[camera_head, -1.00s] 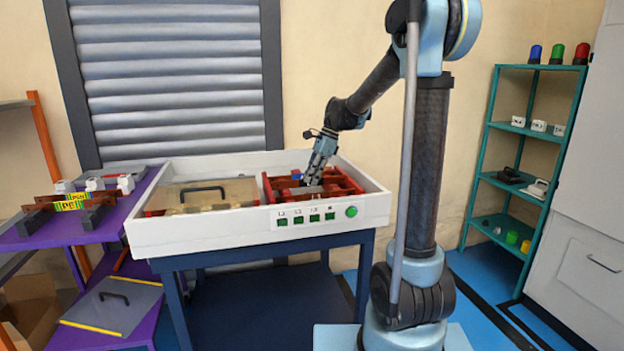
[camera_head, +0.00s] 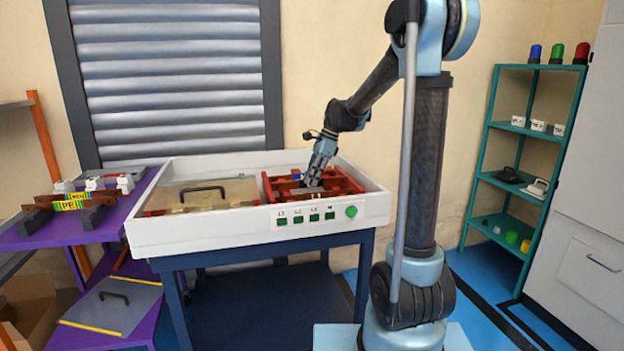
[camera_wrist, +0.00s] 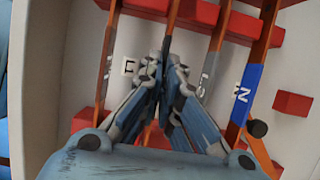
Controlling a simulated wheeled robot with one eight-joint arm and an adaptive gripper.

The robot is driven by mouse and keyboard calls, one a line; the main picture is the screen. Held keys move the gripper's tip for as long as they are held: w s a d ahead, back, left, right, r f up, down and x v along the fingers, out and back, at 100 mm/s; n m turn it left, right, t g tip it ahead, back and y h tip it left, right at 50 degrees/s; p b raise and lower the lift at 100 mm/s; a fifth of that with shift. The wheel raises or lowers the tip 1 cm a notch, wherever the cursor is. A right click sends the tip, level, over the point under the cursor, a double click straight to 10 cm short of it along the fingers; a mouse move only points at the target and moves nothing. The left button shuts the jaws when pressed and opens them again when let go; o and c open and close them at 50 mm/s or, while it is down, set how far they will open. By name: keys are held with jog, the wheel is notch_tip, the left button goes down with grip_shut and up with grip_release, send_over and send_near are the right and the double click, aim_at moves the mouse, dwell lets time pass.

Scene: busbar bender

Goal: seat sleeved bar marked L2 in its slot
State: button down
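My gripper (camera_wrist: 163,72) reaches down into the right part of the white tray in the head view (camera_head: 314,181). In the wrist view its fingers are close together on a copper-coloured bar (camera_wrist: 174,18), which runs out beyond the fingertips. The fingers hide its sleeve, so I cannot read an L2 mark. A grey-sleeved bar marked L3 (camera_wrist: 207,72) lies to its right, then the blue-sleeved bar marked N (camera_wrist: 246,88). Another grey-sleeved bar (camera_wrist: 107,65) lies to the left. Red slotted supports (camera_wrist: 240,27) cross under the bars. Whether the held bar is fully down is unclear.
The white tray's wall (camera_head: 250,226) surrounds the work area. A flat cover with a black handle (camera_head: 203,194) fills its left part. A purple table (camera_head: 60,236) at left carries more bars with yellow-green sleeves. A teal shelf (camera_head: 492,125) stands at right.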

jog(key=shift+f, duration=1.1)
jog(key=c, duration=1.7)
grip_release()
jog(key=v, duration=1.1)
jog(key=shift+w+d+r, duration=0.1)
jog(key=shift+d+r, duration=0.05)
jog(key=shift+r, duration=0.25)
jog(key=s+d+f+n+t+h, duration=0.1)
jog(key=s+d+f+n, duration=0.4)
jog(key=s, duration=0.6)
jog(key=s+d+f+n+t+h, duration=0.1)
jog(key=s+d+f+n+h, duration=0.1)
jog(key=s+d+f+n, duration=0.3)
jog(key=s+d+f+n+t+h, duration=0.1)
jog(key=s+d+f+n, duration=0.4)
jog(key=s+f, duration=0.5)
jog(key=shift+s+d+f, duration=0.1)
jog(key=shift+s+d, duration=0.2)
jog(key=shift+s, duration=0.9)
jog(key=shift+s+d, duration=0.25)
jog(key=shift+s, duration=0.9)
jog(key=shift+s+d, duration=0.3)
jog(key=shift+s, duration=0.9)
